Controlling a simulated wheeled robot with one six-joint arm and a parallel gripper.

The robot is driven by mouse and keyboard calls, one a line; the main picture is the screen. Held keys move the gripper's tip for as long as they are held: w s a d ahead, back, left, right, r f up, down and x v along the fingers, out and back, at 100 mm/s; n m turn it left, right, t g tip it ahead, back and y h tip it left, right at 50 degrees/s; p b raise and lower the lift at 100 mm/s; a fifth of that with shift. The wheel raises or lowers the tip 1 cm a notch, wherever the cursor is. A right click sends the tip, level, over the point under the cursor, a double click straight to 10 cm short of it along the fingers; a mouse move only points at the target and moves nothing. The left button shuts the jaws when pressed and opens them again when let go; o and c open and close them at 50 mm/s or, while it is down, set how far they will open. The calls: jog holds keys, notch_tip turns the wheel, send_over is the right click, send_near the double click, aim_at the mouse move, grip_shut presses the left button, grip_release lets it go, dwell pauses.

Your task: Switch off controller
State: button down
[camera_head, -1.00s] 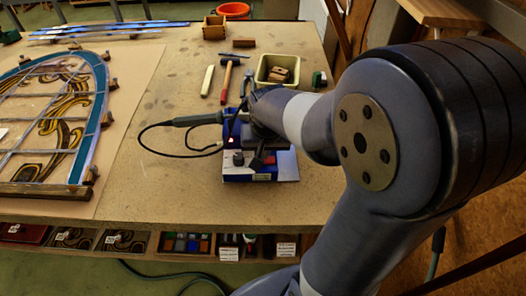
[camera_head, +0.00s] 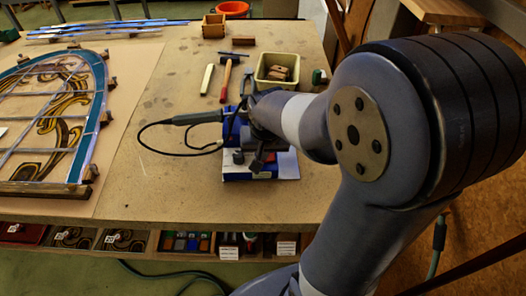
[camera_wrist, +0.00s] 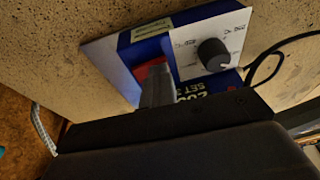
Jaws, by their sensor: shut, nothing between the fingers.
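The controller (camera_head: 232,168) is a blue box near the front of the workbench, partly hidden by my arm. In the wrist view, the controller (camera_wrist: 205,18) shows a white dial face with a black knob (camera_wrist: 213,54). A red part (camera_wrist: 150,66), seemingly the switch, sits in the blue face beside it. My gripper (camera_wrist: 157,72) is shut and empty, its grey fingertips over or against the red part; I cannot tell whether they touch. In the head view, my gripper (camera_head: 256,165) is at the controller's front.
A soldering iron (camera_head: 196,118) with a black cable lies left of the controller. A hammer (camera_head: 227,78), a cream tub (camera_head: 276,70) of blocks and a wooden box (camera_head: 214,27) stand behind. A leaded panel (camera_head: 52,122) lies at the left.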

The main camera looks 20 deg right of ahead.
aim_at(271, 160)
jog(key=shift+s+d+r, duration=0.1)
jog(key=shift+s+d, duration=0.1)
jog(key=shift+d, duration=0.5)
jog(key=shift+r, duration=0.15)
jog(key=shift+r+p, duration=0.3)
jog(key=shift+p, duration=0.15)
jog(key=r+p, duration=0.3)
jog(key=shift+d+r, duration=0.25)
jog(key=shift+r, duration=0.05)
jog(key=b+v, duration=0.1)
jog(key=v, duration=0.8)
jog(key=shift+s+r, duration=0.2)
jog(key=shift+r, duration=0.05)
jog(key=shift+a+r, duration=0.1)
